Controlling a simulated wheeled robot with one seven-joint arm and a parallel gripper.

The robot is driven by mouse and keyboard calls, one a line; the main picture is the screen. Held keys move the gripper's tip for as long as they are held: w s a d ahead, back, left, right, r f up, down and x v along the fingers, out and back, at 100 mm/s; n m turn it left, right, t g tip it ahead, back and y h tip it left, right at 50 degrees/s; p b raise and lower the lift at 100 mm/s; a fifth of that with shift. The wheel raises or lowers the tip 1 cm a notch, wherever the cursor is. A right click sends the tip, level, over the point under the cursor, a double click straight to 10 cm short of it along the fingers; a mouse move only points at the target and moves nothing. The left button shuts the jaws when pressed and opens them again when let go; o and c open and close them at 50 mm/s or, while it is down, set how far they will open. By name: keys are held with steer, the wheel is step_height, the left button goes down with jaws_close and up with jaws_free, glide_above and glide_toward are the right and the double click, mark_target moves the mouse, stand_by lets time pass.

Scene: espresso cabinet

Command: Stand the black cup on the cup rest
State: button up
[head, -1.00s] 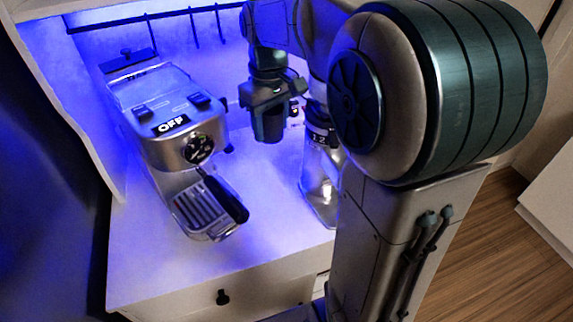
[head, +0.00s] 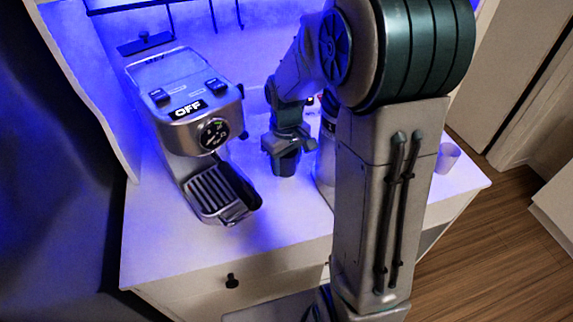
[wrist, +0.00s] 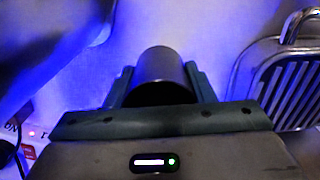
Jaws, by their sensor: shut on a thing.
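The black cup (head: 285,164) is held between the fingers of my gripper (head: 284,153) and looks upright in the head view. In the wrist view the black cup (wrist: 163,72) sits between the two jaws of my gripper (wrist: 163,88). The slatted metal cup rest (head: 212,192) is at the foot of the espresso machine (head: 190,105), left of my gripper in the head view. In the wrist view the cup rest (wrist: 290,88) is at the right, clear of the cup. I cannot tell whether the cup's base touches the counter.
A black handle (head: 243,190) juts from the machine above the cup rest. A silver appliance (head: 325,165), partly hidden by my arm, stands close to the right of my gripper. A small pale cup (head: 447,157) is at the right. The counter's front (head: 270,225) is clear.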

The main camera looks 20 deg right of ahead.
steer(key=shift+f, duration=1)
steer(key=shift+f, duration=0.15)
steer(key=o, duration=1)
